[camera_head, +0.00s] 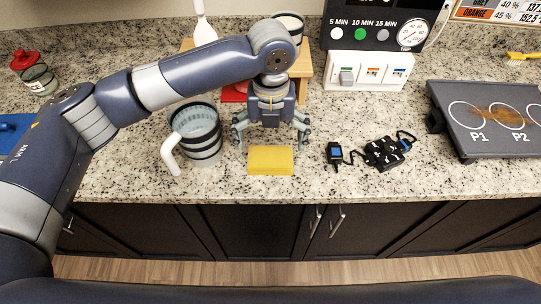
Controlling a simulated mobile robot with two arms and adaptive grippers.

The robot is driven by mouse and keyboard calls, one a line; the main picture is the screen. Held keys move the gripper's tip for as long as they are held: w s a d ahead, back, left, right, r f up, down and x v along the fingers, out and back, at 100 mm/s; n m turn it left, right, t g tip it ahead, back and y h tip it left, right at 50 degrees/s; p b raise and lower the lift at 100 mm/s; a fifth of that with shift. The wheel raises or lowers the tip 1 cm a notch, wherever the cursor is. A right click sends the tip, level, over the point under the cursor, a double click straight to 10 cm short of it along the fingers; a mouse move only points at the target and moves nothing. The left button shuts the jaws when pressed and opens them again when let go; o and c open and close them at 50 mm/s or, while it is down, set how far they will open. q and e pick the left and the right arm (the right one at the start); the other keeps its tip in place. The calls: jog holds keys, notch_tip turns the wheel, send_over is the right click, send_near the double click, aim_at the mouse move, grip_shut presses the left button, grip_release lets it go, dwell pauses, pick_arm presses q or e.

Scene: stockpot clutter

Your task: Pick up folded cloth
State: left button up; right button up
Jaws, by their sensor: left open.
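The folded cloth (270,161) is a yellow, flat rectangular bundle lying on the granite counter near its front edge. My left gripper (271,138) points down just behind and above the cloth, with its fingers spread to either side and nothing between them. The gap between the fingertips and the cloth is hard to judge from this view. My right gripper does not show.
A grey banded pitcher (196,135) with a white handle stands close to the left of my gripper. A small black device (335,153) and a black cabled block (384,153) lie to the right. A dark P1/P2 plate (485,118) sits far right.

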aim_at(270, 156)
pick_arm(q)
jog(key=shift+f, duration=0.65)
notch_tip(270, 156, down, 4)
jog(key=shift+a+f+p, duration=0.1)
jog(key=shift+f+p, duration=0.15)
jog(key=shift+p, duration=0.7)
jog(key=shift+f, duration=0.3)
jog(key=c, duration=0.6)
jog(key=shift+c, duration=1)
